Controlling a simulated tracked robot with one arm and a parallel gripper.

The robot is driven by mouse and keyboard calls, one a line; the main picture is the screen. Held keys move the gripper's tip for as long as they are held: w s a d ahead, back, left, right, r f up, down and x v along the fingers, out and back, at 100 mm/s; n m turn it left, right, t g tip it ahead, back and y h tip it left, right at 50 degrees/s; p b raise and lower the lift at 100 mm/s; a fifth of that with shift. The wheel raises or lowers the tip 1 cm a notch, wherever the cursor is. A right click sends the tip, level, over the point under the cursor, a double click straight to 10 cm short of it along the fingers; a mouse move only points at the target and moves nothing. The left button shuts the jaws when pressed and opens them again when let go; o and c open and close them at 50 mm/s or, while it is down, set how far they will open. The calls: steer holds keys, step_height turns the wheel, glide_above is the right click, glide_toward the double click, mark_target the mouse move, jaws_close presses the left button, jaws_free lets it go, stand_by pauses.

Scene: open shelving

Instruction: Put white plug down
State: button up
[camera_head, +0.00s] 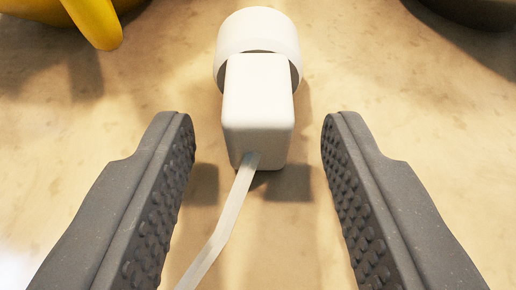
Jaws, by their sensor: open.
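The white plug (258,105) lies on the pale, mottled surface at the top middle of the view. It has a boxy body with a round white part at its far end. A flat light-coloured cable (222,220) runs from its near end down towards the bottom of the view. My gripper (258,135) is open, with one dark, studded finger on each side of the plug. There is a clear gap between each finger and the plug, so neither touches it.
The surface (150,85) is bare around the plug. A yellow object (95,20) is partly in view at the top left. A dark rounded object (470,10) is cut off at the top right.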

steer(key=p+v, duration=0.2)
steer(key=v, duration=1)
